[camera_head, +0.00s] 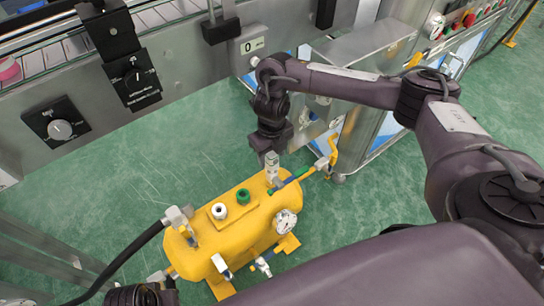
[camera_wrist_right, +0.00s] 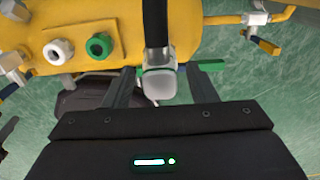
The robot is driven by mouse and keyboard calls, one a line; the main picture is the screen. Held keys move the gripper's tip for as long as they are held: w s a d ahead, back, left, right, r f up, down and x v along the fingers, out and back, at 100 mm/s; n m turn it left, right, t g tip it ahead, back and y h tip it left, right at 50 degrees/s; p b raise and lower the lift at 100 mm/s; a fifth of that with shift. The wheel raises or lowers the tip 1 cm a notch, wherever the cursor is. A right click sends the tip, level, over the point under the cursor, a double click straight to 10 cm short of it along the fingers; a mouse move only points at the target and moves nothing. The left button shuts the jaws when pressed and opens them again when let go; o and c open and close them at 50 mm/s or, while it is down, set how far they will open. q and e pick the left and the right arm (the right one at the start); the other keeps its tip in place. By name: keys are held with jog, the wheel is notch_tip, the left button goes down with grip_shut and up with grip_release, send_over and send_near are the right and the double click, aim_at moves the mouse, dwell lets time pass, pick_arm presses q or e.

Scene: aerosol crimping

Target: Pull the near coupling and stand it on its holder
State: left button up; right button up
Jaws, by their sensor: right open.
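A yellow tank (camera_head: 235,235) sits low in the middle of the head view. On top it has a white ring-shaped fitting (camera_head: 219,211) and a green one (camera_head: 243,196); both show in the right wrist view too. My right gripper (camera_head: 272,170) is over the tank's far right end, fingers down and open. In the right wrist view a pale grey coupling (camera_wrist_right: 160,82) with a black strip above it lies between the two fingers, with gaps on both sides. Another grey coupling (camera_head: 177,215) with a black hose is at the tank's left end. My left gripper's fingers are not visible.
A green lever (camera_head: 296,177) lies close to the right gripper. A dial gauge (camera_head: 286,222) is on the tank's front right. A metal cabinet (camera_head: 365,45) stands behind right, a machine with a knob panel (camera_head: 60,129) behind left. Green floor (camera_head: 150,170) is open between.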

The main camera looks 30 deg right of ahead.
aim_at(272, 153)
dwell(0.4)
grip_shut()
jog(key=shift+r, duration=0.15)
jog(key=shift+r+p, duration=2.8)
jog(key=shift+r, duration=0.1)
